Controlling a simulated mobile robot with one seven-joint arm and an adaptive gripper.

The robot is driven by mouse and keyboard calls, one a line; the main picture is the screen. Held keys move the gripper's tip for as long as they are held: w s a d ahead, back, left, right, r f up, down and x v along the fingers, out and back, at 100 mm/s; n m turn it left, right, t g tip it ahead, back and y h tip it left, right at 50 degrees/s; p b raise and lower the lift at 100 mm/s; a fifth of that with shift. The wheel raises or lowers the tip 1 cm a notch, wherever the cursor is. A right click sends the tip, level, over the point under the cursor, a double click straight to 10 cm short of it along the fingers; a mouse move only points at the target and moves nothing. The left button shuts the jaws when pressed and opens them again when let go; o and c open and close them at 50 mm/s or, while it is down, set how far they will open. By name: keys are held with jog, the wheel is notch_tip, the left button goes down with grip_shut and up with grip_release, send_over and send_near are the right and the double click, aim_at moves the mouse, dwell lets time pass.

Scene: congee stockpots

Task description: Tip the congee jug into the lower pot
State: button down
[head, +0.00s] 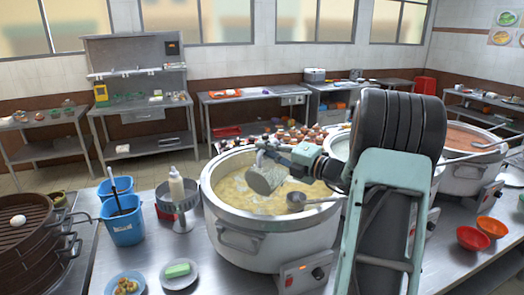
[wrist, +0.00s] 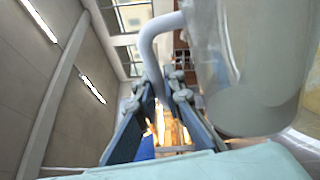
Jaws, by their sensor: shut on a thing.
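The jug (head: 264,178) is a grey, translucent vessel held tilted over the large steel pot (head: 212,205) at the front. The pot holds pale yellow congee (head: 236,192). My gripper (head: 298,156) is to the right of the jug, above the pot. In the wrist view the jug (wrist: 245,80) fills the upper right, and my gripper (wrist: 165,105) has its fingers closed around the jug's handle (wrist: 150,38). I cannot tell whether anything is flowing from the jug. My arm hides part of the pot's right side.
A ladle (head: 297,200) rests in the pot at the right. Another pot (head: 466,165) and bowls (head: 473,238) stand right.

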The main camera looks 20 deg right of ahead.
aim_at(276, 142)
jog(key=shift+w+d+f+m, duration=0.15)
jog(key=shift+w+d+m, duration=0.3)
jog(key=shift+d+m, duration=0.4)
jog(key=shift+w+d+f+m, duration=0.15)
jog(key=shift+w+d+m, duration=0.25)
jog(key=shift+d+m, duration=0.4)
jog(key=shift+w+d+r+m, duration=0.25)
jog(key=shift+d+m, duration=0.2)
jog(key=shift+d, duration=0.05)
jog(key=shift+w+d+r+m, duration=0.25)
jog(key=shift+d+m, duration=0.15)
jog(key=shift+d, duration=0.1)
jog(key=shift+d, duration=0.1)
jog(key=shift+f, duration=0.1)
dwell(0.6)
